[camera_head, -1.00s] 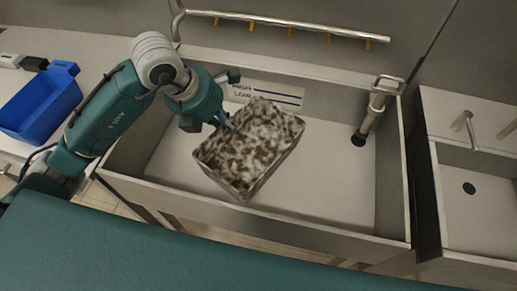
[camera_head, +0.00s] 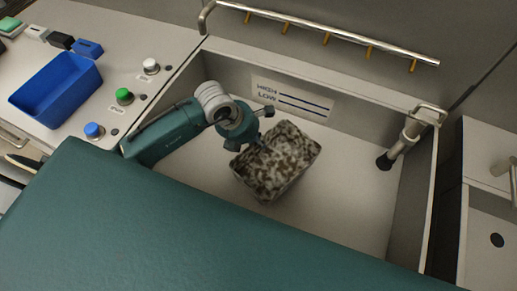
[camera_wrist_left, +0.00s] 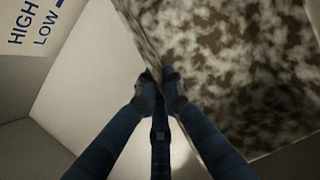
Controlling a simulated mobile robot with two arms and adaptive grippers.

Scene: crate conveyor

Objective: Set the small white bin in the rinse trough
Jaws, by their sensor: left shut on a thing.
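The small white bin (camera_head: 283,158), mottled with brown dirt, is within the outline of the rinse trough (camera_head: 350,205), left of its middle. It looks slightly turned; I cannot tell whether its base touches the trough floor. My left gripper (camera_head: 258,143) is shut on the bin's left edge. In the left wrist view the fingertips (camera_wrist_left: 160,86) pinch the thin wall of the bin (camera_wrist_left: 250,70), whose stained inside fills the right side. My right gripper is not in view.
A HIGH/LOW level label (camera_head: 290,97) is on the trough's back wall. A drain standpipe (camera_head: 402,143) stands at the right end. A rail with hooks (camera_head: 330,32) runs above. A blue bin (camera_head: 57,90) and push buttons (camera_head: 124,96) are on the left counter. The trough's right part is clear.

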